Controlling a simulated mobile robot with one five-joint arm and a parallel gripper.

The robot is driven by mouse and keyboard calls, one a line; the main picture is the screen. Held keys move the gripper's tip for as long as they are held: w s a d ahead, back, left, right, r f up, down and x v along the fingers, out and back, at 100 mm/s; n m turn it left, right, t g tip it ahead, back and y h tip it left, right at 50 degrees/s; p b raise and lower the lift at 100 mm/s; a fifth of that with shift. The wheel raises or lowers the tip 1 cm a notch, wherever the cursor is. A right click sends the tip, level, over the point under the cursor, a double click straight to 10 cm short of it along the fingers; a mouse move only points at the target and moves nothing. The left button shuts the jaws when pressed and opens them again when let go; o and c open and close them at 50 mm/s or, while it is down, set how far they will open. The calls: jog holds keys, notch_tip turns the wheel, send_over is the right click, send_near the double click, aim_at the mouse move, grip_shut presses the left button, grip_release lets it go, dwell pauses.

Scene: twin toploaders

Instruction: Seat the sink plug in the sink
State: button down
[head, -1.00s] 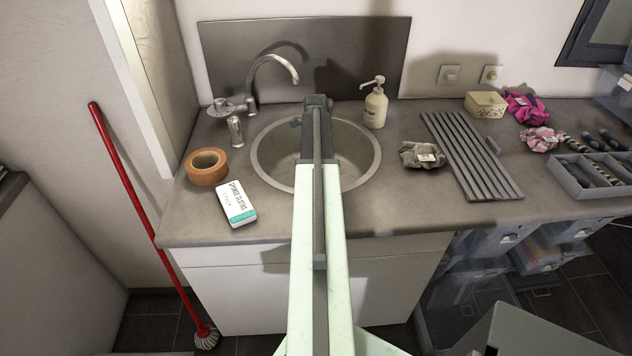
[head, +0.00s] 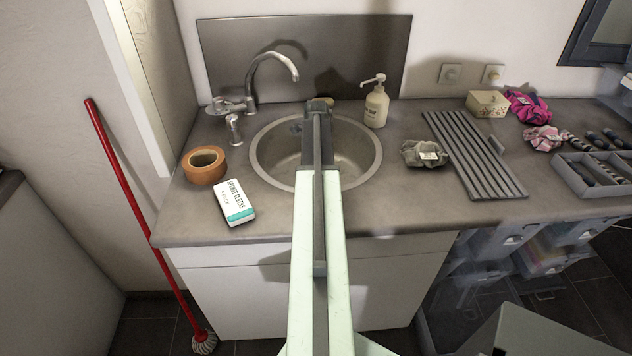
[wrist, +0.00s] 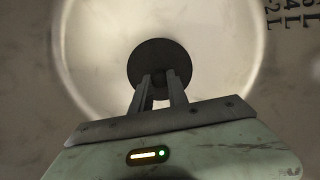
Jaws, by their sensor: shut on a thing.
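The sink (head: 270,165) is a round metal bowl set in the counter. In the head view my arm reaches over its middle and hides part of the bowl, along with my fingers and the plug. In the wrist view my gripper (wrist: 158,82) is shut on the sink plug (wrist: 158,55), a dark round disc. The plug shows in front of the pale bowl, inside its bright curved rim. The drain hole cannot be made out, and I cannot tell how far the plug is above the bowl floor.
A tap (head: 270,72) stands behind the sink at left, and a soap dispenser (head: 376,103) at back right. Orange tape (head: 205,170) and a sponge cloth box (head: 234,203) lie left. A grey cloth (head: 424,154) and ridged drainer (head: 470,150) lie right.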

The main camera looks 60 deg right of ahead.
jog(key=shift+f, duration=0.25)
jog(key=c, duration=1.2)
grip_release()
jog(key=shift+r, duration=0.2)
notch_tip(320, 180, up, 8)
jog(key=p, duration=0.8)
jog(key=shift+f, duration=0.25)
